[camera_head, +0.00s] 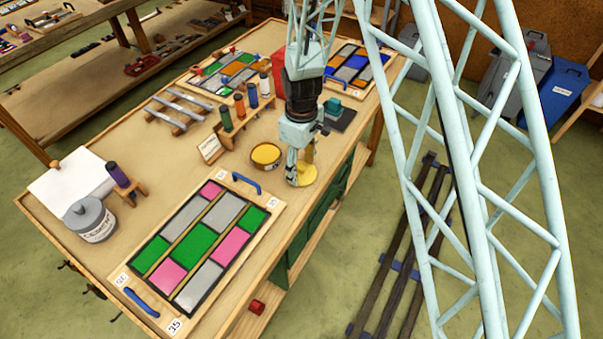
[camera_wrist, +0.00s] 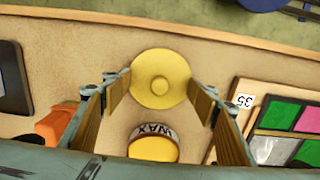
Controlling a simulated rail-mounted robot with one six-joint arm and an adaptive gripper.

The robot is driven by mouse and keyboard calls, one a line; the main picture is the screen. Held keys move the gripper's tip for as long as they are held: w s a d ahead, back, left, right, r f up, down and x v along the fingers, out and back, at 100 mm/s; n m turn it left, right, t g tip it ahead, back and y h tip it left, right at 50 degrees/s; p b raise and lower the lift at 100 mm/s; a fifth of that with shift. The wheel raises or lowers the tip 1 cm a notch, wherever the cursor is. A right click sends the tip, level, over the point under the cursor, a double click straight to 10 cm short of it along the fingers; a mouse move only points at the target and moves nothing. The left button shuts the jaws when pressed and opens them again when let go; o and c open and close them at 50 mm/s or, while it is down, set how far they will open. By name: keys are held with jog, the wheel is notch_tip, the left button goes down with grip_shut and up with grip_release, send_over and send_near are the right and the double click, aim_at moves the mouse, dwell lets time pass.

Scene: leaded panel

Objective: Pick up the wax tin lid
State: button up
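The wax tin lid (camera_wrist: 160,79) is a round yellow disc with a small raised knob, lying on the workbench near its front edge. In the head view the lid (camera_head: 306,176) shows partly behind my gripper (camera_head: 297,172). In the wrist view my gripper (camera_wrist: 161,97) is open, with one finger on each side of the lid and a gap showing. I cannot tell how high the fingertips are above the bench. The wax tin (camera_head: 266,156) stands open beside the lid, with yellow wax inside; it also shows in the wrist view (camera_wrist: 153,148).
A leaded panel (camera_head: 204,240) with blue handles lies left of the lid. A rack of bottles (camera_head: 240,105) stands behind the wax tin. A dark plate with a teal block (camera_head: 335,112) lies behind my gripper. The bench's front edge (camera_wrist: 200,32) is close to the lid.

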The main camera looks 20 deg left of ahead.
aim_at(302, 169)
jog(key=shift+s+d+f, duration=0.15)
jog(key=shift+s+f, duration=0.05)
jog(key=shift+f, duration=0.1)
jog(key=shift+c, duration=0.6)
jog(key=shift+r, duration=0.15)
jog(key=shift+r, duration=0.2)
jog(key=c, duration=0.5)
jog(key=shift+w+r, duration=0.1)
jog(key=shift+r, duration=0.1)
grip_shut()
jog(key=shift+w+r, duration=0.1)
jog(key=shift+r, duration=1.1)
jog(key=shift+s+r, duration=0.15)
jog(key=shift+s, duration=0.1)
jog(key=s+d, duration=0.4)
jog(key=s, duration=0.2)
jog(key=s+d+r+b, duration=0.1)
jog(key=s+d, duration=0.3)
jog(key=s, duration=0.3)
jog(key=shift+r, duration=0.25)
